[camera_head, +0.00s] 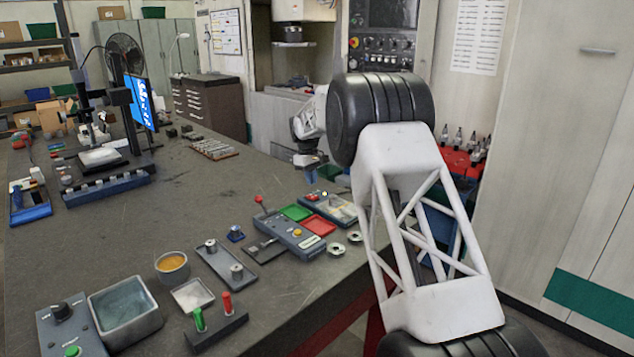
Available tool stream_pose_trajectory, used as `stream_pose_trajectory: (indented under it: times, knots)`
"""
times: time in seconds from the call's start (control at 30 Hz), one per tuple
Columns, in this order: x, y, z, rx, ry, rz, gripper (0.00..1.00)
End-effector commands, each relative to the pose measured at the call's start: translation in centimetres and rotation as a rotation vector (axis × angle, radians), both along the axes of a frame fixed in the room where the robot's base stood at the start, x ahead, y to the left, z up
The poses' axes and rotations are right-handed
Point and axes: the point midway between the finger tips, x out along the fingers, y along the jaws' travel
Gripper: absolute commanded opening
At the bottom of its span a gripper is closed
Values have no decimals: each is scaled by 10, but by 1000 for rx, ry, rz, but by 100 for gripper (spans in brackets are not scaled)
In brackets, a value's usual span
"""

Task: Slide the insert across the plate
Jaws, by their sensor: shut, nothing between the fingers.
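A grey metal plate (223,258) lies on the bench at the front centre. Two small round metal pieces stand on it, one near its far end (210,245) and one near its near end (237,271). I cannot tell which piece is the insert. My gripper (311,177) is at the far right edge of the bench, below my wrist, apart from the plate and well behind it. It is small in the view; its fingers are shut and empty. My large arm link hides part of the right side.
A grey control box (291,236) with green and red trays stands right of the plate. A bowl of orange material (172,266), a white tray (192,295) and a stand with green and red handles (216,325) are close by. The bench middle is clear.

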Motion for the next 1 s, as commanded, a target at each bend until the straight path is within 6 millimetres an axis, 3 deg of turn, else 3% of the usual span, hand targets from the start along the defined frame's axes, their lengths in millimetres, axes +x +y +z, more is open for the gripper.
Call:
stream_pose_trajectory:
  times: [0.67, 1.0]
  knots:
    - [5, 6, 1, 0, 0, -1, 0]
    - [-21, -12, 31, 6, -21, -39, 0]
